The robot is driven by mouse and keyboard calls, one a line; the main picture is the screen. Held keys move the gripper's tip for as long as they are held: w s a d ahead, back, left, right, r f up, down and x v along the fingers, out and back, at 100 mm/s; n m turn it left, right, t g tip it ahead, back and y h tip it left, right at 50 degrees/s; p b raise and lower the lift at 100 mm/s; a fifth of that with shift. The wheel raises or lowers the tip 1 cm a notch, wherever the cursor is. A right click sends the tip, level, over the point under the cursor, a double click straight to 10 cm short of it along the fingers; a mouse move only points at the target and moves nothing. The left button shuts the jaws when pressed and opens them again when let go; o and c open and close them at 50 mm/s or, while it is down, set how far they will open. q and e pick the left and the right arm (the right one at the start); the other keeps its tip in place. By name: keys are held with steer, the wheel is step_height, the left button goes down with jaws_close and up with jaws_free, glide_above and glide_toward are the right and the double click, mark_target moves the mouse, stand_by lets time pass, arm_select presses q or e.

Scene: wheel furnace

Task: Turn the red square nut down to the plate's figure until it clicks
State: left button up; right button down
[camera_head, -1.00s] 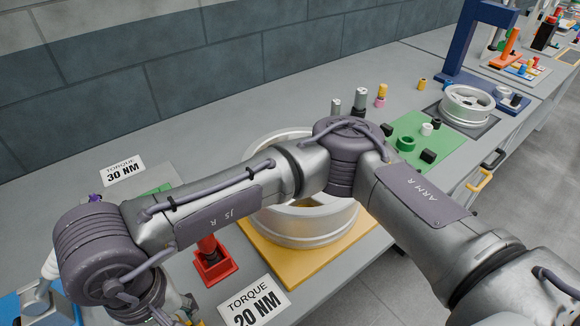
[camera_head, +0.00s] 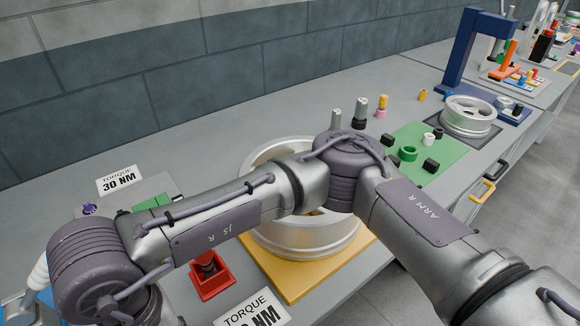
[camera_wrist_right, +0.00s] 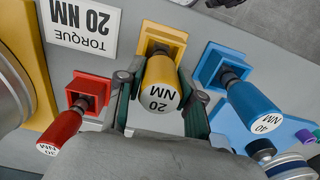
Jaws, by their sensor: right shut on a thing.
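My right gripper (camera_wrist_right: 160,98) is shut around a yellow torque tool (camera_wrist_right: 162,84) whose end reads 20 NM. A yellow square holder (camera_wrist_right: 166,36) is right behind the tool; I cannot tell whether the tool is still seated in it. A plate (camera_wrist_right: 82,24) reading TORQUE 20 NM lies beside the holder; it also shows at the bottom of the head view (camera_head: 250,310). Another plate (camera_head: 120,179) reads TORQUE 30 NM at the back left. I cannot make out the red square nut. My right arm covers part of the wheel (camera_head: 305,235). My left gripper is out of view.
In the wrist view a red tool (camera_wrist_right: 62,128) and a blue tool (camera_wrist_right: 252,106) flank the yellow one closely. The wheel rests on a yellow base (camera_head: 295,284). A green mat (camera_head: 440,165) with small parts lies to its right, with a blue press frame (camera_head: 460,60) beyond.

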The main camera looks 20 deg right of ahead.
steer(key=shift+r+p, duration=0.8)
steer(key=shift+r, duration=1.75)
steer(key=shift+s+f, duration=0.1)
